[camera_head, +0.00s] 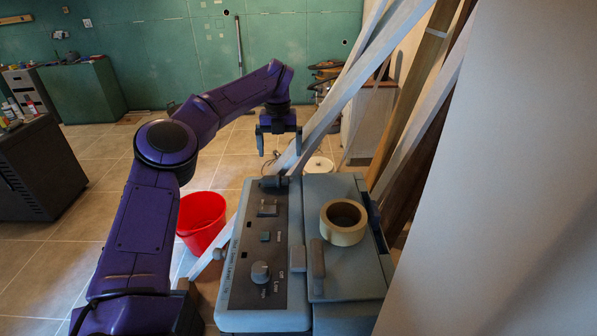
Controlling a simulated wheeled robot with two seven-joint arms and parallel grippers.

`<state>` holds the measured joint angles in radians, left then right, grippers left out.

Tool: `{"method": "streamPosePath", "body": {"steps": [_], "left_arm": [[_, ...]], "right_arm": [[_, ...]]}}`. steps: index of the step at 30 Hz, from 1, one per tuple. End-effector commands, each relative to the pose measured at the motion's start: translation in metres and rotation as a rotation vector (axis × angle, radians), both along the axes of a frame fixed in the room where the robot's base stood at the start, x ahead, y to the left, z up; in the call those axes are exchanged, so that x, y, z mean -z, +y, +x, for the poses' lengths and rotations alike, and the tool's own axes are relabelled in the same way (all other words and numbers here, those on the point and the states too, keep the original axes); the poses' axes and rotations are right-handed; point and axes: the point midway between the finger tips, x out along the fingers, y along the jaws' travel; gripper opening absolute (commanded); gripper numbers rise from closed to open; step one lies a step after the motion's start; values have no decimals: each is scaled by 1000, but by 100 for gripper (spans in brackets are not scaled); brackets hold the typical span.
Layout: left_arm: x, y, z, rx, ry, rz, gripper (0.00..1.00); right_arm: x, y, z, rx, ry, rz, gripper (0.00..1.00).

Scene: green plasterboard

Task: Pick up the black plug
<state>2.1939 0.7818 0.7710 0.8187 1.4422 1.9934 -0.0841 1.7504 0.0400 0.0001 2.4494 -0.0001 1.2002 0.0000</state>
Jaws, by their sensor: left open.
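A small dark object (272,182), which looks like the black plug, lies at the far end of the control panel on top of the blue-grey machine (238,288). Its exact shape is too small to tell. My left gripper (279,148) points down with its two fingers apart and nothing between them. In the picture it is just above the dark object, and a gap shows between them. My right gripper is not in view.
A roll of tape (343,222) lies on the machine's right half. Leaning planks (345,85) rise behind and right of the gripper. A red bucket (203,218) stands on the floor to the left. A pale wall or board (500,180) fills the right side.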

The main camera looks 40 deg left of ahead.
Motion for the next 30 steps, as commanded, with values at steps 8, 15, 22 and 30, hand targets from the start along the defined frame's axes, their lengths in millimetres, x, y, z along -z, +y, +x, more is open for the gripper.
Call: {"method": "streamPosePath", "body": {"steps": [8, 15, 22, 30], "left_arm": [[32, 12, -15, -32, -39, -3, 100], [84, 4, -1, -3, 6, -2, 100], [106, 2, 5, -2, 10, -2, 100], [106, 5, 4, -5, 12, -2, 48]], "right_arm": [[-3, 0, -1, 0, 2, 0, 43], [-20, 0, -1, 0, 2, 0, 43], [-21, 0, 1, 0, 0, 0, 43], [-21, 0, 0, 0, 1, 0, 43]]}}
